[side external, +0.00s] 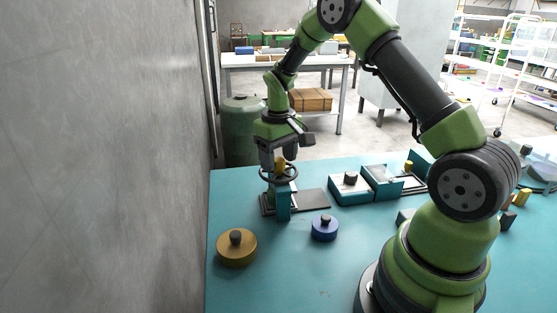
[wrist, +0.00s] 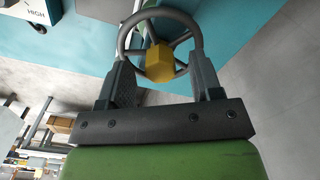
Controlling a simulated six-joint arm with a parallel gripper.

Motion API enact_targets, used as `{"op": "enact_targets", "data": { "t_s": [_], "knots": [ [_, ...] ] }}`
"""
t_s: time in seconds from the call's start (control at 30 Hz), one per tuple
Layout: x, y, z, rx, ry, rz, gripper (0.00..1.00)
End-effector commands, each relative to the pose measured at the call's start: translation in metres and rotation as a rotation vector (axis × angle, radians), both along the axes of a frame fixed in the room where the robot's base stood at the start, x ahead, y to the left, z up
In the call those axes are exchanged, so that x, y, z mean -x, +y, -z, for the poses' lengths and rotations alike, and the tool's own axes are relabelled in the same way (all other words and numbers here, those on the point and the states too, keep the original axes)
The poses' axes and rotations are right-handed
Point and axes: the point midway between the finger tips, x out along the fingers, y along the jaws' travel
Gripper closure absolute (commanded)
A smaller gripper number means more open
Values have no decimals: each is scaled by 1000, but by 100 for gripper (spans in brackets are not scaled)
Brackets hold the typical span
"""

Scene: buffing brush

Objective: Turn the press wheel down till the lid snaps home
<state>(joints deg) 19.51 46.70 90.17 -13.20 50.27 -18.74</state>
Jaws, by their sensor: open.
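The press wheel (side external: 266,177) is a dark spoked ring on top of a small teal press (side external: 284,205) at the left of the table. Its yellow hexagonal hub shows in the wrist view (wrist: 159,63), with the grey ring (wrist: 160,12) around it. My gripper (side external: 279,164) points down over the wheel. In the wrist view my gripper (wrist: 160,60) is open, one finger on each side of the hub and close to the ring. I cannot tell whether the fingers touch the ring. I cannot make out a lid under the press.
A brass round piece with a dark knob (side external: 236,248) and a blue one (side external: 324,228) stand in front of the press. Teal boxes (side external: 350,190) stand to the right. A grey wall (side external: 110,150) rises close on the left. The table's front middle is clear.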

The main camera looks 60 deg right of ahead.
Motion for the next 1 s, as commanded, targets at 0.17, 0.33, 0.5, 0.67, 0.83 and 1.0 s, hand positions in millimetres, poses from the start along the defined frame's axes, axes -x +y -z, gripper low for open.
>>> {"op": "enact_targets", "data": {
  "t_s": [0.17, 0.33, 0.5, 0.67, 0.83, 1.0],
  "knots": [
    [0, 0, 10, 0, 0, 0, 41],
    [0, 0, 10, 0, 0, 0, 41],
    [0, 0, 10, 0, -1, 0, 66],
    [0, 0, 10, 0, -1, 0, 90],
    [0, 0, 9, 0, -1, 80, 90],
    [0, 0, 9, 0, -1, 197, 90]
  ]
}}
